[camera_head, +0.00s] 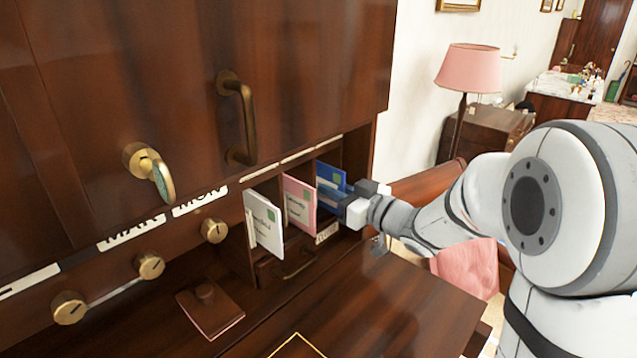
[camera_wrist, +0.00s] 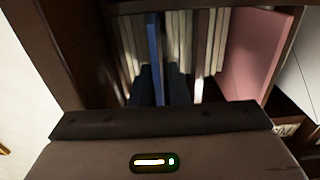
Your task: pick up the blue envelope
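The blue envelope (camera_head: 331,176) stands upright in the rightmost open slot of the wooden desk's row of pigeonholes. In the wrist view it is a thin blue strip (camera_wrist: 153,50) seen edge-on. My gripper (camera_head: 335,199) reaches into this slot from the right front. In the wrist view its two dark fingers (camera_wrist: 162,88) sit close together, one on each side of the envelope, and look closed on it. The fingers hide the envelope's lower part. The envelope is still inside the slot.
A pink envelope (camera_head: 299,203) and a white envelope (camera_head: 264,225) stand in the slots to the left. Several pale papers (camera_wrist: 205,40) stand beside the blue envelope. Wooden dividers border the slot closely. The desktop (camera_head: 370,318) in front is mostly clear.

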